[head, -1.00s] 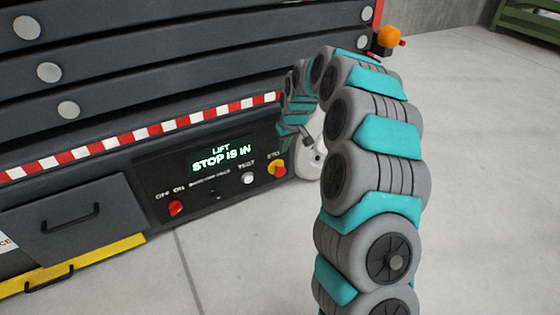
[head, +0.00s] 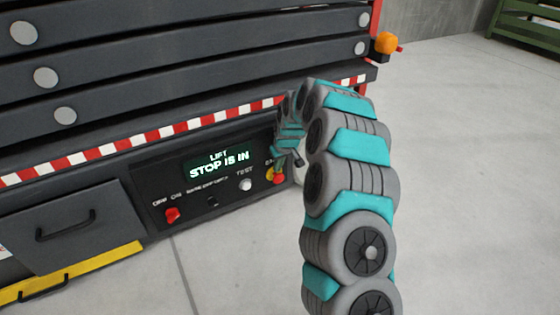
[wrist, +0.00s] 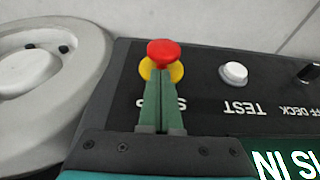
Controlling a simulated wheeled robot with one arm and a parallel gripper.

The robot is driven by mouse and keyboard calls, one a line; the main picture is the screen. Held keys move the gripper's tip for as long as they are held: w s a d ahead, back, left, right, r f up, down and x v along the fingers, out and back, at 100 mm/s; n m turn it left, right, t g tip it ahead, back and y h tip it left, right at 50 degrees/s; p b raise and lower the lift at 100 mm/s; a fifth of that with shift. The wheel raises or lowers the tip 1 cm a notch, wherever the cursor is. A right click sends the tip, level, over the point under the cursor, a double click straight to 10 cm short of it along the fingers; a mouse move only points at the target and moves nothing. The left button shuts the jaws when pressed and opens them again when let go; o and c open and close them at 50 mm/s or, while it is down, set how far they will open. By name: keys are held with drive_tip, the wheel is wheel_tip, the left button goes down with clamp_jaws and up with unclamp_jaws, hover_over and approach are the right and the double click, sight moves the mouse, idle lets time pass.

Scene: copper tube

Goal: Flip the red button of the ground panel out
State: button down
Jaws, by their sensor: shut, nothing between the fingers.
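The red mushroom button (wrist: 164,53) sits on a yellow collar (wrist: 177,71) at the right end of the black ground panel (wrist: 205,98). It also shows low on the machine in the head view (head: 279,180). My gripper (wrist: 160,82) is shut and empty. In the wrist view its green fingers overlap the collar's near side and point at the button; I cannot tell whether they touch it. In the head view my wrist partly hides the button's label. The panel's display (head: 219,163) reads "LIFT STOP IS IN".
A white test button (wrist: 233,73) is beside the red button. A red on/off knob (head: 172,215) is at the panel's left. A grey wheel (wrist: 45,75) stands close on the other side. Striped edging (head: 150,137) runs above the panel; open floor lies to the right.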

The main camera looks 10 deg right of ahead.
drive_tip(key=shift+x, duration=0.75)
drive_tip(key=shift+s+d, duration=0.3)
drive_tip(key=shift+s, duration=0.6)
drive_tip(key=a+p+v, duration=0.1)
drive_tip(key=p+v, duration=0.1)
drive_tip(key=v, duration=0.8)
drive_tip(key=shift+d+p, duration=0.3)
drive_tip(key=shift+d, duration=0.15)
drive_tip(key=shift+r, duration=0.1)
